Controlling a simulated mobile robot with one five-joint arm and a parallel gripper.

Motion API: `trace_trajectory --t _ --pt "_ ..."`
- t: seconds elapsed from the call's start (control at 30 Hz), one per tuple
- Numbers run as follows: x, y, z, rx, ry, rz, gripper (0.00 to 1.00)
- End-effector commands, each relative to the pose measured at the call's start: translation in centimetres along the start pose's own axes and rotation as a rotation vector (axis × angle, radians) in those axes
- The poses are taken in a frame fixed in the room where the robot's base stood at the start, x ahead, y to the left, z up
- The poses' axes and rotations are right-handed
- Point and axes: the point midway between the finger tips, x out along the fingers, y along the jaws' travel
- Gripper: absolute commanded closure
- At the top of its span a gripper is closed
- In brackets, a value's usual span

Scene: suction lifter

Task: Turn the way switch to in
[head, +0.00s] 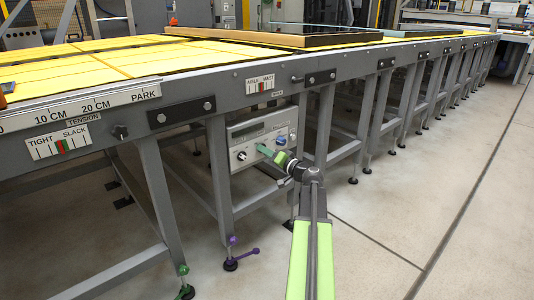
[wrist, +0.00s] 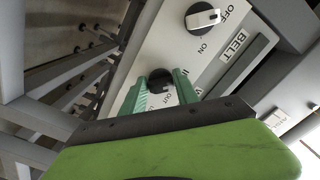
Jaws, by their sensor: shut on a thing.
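The way switch (wrist: 158,86) is a dark round knob on a pale grey control panel (wrist: 180,45). In the wrist view, my gripper (wrist: 160,88) has its teal fingers on both sides of this knob and is shut on it. A small label reading OUT shows just below the knob; its other markings are partly hidden by the fingers. I cannot tell which way the knob points. In the head view, my gripper (head: 262,149) reaches the front of the panel (head: 250,130) and hides the switch.
The belt knob (wrist: 203,16), marked OFF and ON, sits beside the way switch. A pale knob (head: 241,156) is at the panel's left. The panel hangs under the long yellow-topped table (head: 120,60), between grey legs (head: 218,165). The floor at right (head: 440,190) is clear.

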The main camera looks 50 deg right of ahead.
Motion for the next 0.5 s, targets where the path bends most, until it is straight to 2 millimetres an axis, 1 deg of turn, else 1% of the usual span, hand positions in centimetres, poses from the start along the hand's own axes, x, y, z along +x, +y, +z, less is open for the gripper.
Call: trace_trajectory --t 0.2,0.5 --pt "-0.07 0.0 0.21 -0.045 -0.006 -0.001 1.0" --pt "-0.07 0.02 0.17 -0.051 -0.005 -0.001 1.0"
